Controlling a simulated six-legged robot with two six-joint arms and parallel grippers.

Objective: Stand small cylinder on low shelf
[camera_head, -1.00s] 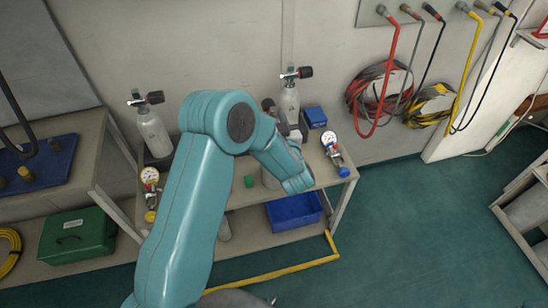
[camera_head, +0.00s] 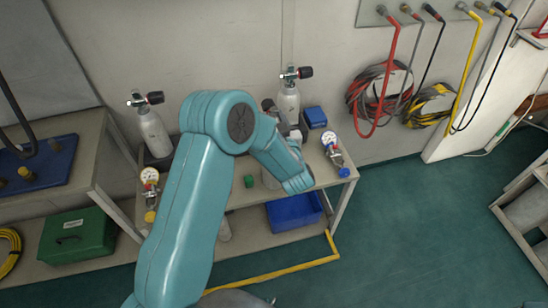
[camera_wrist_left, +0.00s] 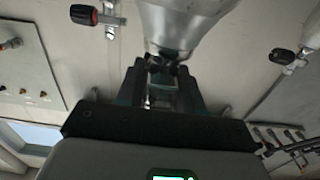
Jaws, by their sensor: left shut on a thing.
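My left gripper (camera_wrist_left: 163,85) is shut on the neck end of a grey metal cylinder (camera_wrist_left: 180,22) in the left wrist view. In the head view, my teal left arm hides most of that gripper and its hold. The shelf unit has an upper shelf (camera_head: 238,196) and a low shelf (camera_head: 258,241). A pale cylindrical thing (camera_head: 224,229) shows partly beside my arm over the low shelf. My right gripper is not in view.
Two cylinders with valves stand at the back, left (camera_head: 152,132) and right (camera_head: 288,105). Gauges sit at left (camera_head: 150,177) and right (camera_head: 331,141). A blue bin (camera_head: 294,212) occupies the low shelf's right; a green case (camera_head: 77,236) is at left.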

